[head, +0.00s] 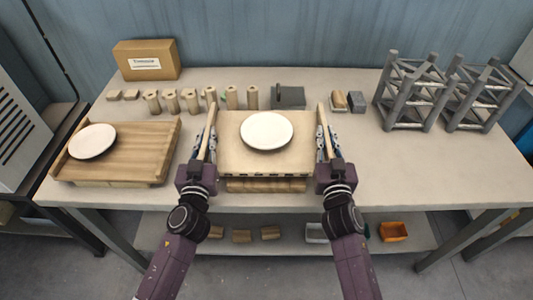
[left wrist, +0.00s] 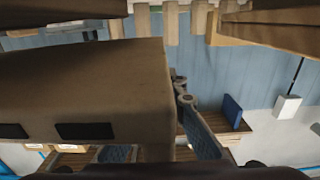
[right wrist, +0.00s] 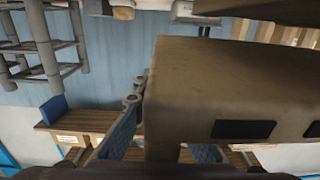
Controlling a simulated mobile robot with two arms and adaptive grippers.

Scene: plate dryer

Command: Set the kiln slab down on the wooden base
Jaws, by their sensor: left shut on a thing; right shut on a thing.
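The kiln slab (head: 229,158) is a thick beige block with dark slots along its front edge. A white plate (head: 267,131) lies on top of it. My left gripper (head: 207,145) is shut on the slab's left side and my right gripper (head: 326,145) on its right side. The slab looks level. It also fills much of the left wrist view (left wrist: 90,90) and the right wrist view (right wrist: 225,95). Wooden parts (head: 265,186) show below the slab's front edge, likely the wooden base. The slab hides the rest, and I cannot tell whether they touch.
A wooden board with side rails (head: 130,158) stands at left, carrying another white plate (head: 92,141). Behind are a cardboard box (head: 147,60), several clay cylinders (head: 190,101) and a grey block (head: 289,96). Grey lattice racks (head: 412,92) stand at right. The table's right front is clear.

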